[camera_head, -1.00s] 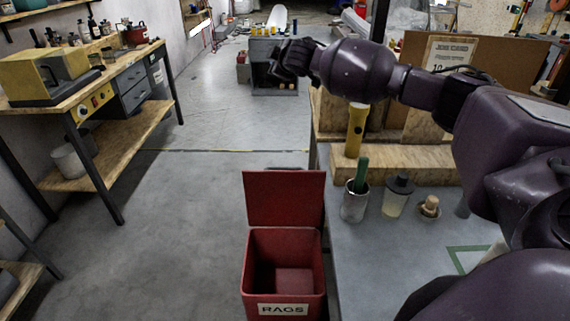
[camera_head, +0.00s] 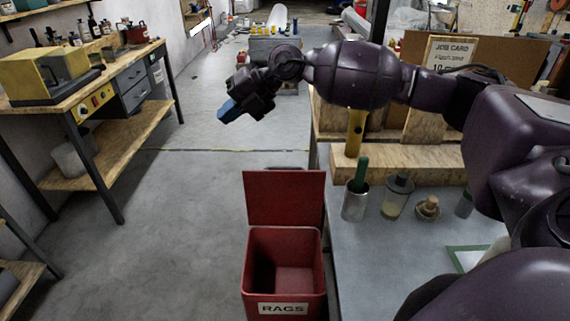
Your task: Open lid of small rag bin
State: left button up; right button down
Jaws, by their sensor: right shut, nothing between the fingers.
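The red rag bin (camera_head: 284,285), labelled RAGS, stands at the bottom centre, left of the grey workbench. Its lid (camera_head: 284,198) stands upright at the back edge, so the bin is open and its inside looks empty. My right gripper (camera_head: 228,111) is up and to the left of the lid, well apart from it and above the floor. Its bluish fingertips are shut and hold nothing. My left gripper is not in view.
The workbench (camera_head: 390,265) holds a metal cup (camera_head: 355,203) with a green handle, a jar (camera_head: 397,197), a wooden-topped item (camera_head: 427,208) and a yellow flashlight (camera_head: 355,132). A wooden table (camera_head: 120,75) stands at left. The floor between is clear.

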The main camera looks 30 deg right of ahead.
jog(key=s+d+f+g+h, duration=0.2)
jog(key=s+d+f+h, duration=0.1)
jog(key=d+f+h, duration=0.25)
jog(key=m+g+h, duration=0.1)
jog(key=m+h, duration=0.2)
jog(key=h, duration=0.2)
send_near(285, 167)
notch_tip(285, 167, down, 8)
jog(key=shift+r, duration=0.15)
jog(key=shift+w+d+f+g+y, duration=0.25)
jog(key=shift+w+d+g, duration=0.15)
jog(key=shift+w+g, duration=0.25)
jog(key=w+b, duration=0.1)
jog(key=w+d, duration=0.1)
jog(key=shift+w+d+f+b, duration=0.3)
jog(key=shift+d+b, duration=0.05)
jog(key=shift+r, duration=0.1)
